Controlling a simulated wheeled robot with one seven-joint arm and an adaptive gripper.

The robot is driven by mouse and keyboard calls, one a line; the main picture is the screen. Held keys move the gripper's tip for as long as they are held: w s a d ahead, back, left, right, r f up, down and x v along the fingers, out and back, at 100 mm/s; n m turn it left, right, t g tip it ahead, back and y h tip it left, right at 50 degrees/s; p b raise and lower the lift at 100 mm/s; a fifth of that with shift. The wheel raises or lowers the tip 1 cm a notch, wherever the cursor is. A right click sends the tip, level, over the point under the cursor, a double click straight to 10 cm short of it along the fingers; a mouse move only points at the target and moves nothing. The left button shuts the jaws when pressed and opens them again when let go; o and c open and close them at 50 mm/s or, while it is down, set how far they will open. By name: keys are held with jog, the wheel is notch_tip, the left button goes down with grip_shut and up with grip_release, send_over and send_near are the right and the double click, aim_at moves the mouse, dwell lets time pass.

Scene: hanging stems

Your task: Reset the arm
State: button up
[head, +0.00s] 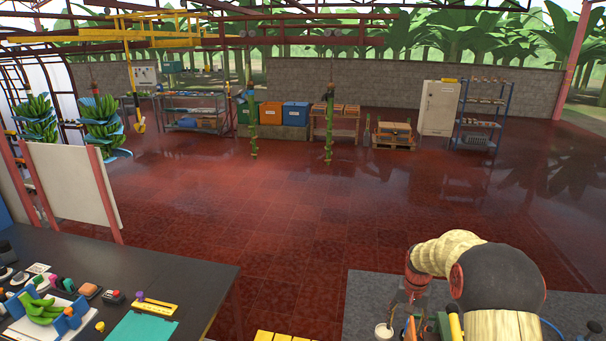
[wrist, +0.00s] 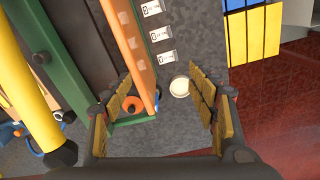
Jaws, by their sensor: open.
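My gripper (wrist: 162,92) is open in the wrist view, with its two padded fingers wide apart and nothing held between them. A small round white-topped thing (wrist: 180,87) shows in the gap between the fingers, close to the right finger. The left finger overlaps the edge of an upright orange panel (wrist: 128,45); I cannot tell whether they touch. In the head view my arm bends down over the right-hand dark table (head: 372,290), and its fingers are not clear there. The white-topped thing (head: 383,331) also shows there, below my wrist.
A green-framed holder (wrist: 55,50) and a yellow bar (wrist: 28,110) crowd the left of the wrist view. Yellow slats (wrist: 253,35) lie at top right. In the head view a cluttered dark table (head: 190,270) stands left, with open red floor (head: 290,200) beyond.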

jog(key=s+a+r+n+t+b, duration=0.1)
jog(key=s+a+r+b, duration=0.35)
jog(key=s+r, duration=0.3)
jog(key=s+a+r+n+t+b, duration=0.2)
jog(key=s+a+r+b, duration=0.2)
jog(key=s+r+b, duration=0.3)
jog(key=s+a+f+n+t+b, duration=0.1)
jog(key=s+a+f+b, duration=0.1)
jog(key=s, duration=0.8)
jog(key=s+a+f+n+t+b, duration=0.1)
jog(key=s+b, duration=0.4)
jog(key=s, duration=0.6)
notch_tip(320, 180, down, 3)
jog(key=shift+a+r, duration=0.1)
jog(key=shift+a, duration=0.45)
jog(key=shift+c, duration=0.8)
